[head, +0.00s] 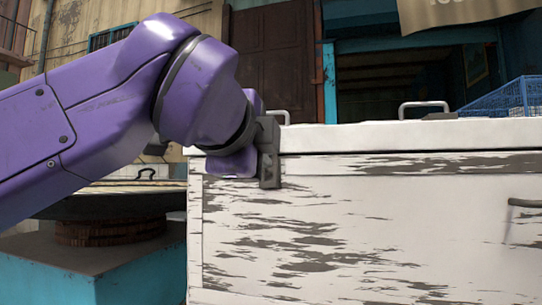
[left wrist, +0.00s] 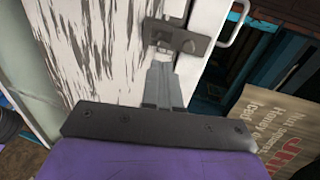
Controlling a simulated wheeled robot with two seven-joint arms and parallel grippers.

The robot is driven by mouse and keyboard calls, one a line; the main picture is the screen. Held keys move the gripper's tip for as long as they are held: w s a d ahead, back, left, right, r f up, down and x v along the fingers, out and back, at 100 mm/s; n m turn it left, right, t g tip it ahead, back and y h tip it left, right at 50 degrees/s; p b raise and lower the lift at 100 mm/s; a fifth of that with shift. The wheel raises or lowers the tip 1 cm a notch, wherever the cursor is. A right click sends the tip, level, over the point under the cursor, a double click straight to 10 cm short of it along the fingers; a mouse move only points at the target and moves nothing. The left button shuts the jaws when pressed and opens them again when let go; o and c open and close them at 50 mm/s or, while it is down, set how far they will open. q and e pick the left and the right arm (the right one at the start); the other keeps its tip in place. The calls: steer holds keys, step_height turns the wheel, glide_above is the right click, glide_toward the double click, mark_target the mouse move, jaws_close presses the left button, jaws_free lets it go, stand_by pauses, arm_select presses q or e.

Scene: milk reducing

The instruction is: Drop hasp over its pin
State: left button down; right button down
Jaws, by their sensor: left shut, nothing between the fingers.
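My left gripper (head: 268,160) is at the upper left of the white chest's front (head: 370,220), by the lid seam. Its fingers do not show clearly in the head view. In the left wrist view the gripper's fingers (left wrist: 164,72) are shut together and empty. A dark grey metal hasp (left wrist: 182,38) sits just beyond their tips, across the edge between chest front and lid. Whether the tips touch it, I cannot tell. The pin is not clearly visible. The hasp is hidden behind my gripper in the head view. My right gripper is not in view.
The chest's white lid (head: 400,135) lies flat, with metal handles (head: 424,104) on top. A blue wire basket (head: 500,97) stands at the right. A round dark pan-like object (head: 110,200) on a teal stand (head: 125,277) is left of the chest.

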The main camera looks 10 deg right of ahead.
arm_select(q)
steer(key=f+v, duration=0.2)
steer(key=v, duration=0.6)
steer(key=shift+s, duration=0.2)
steer(key=shift+a+r, duration=0.1)
steer(key=shift+a, duration=0.05)
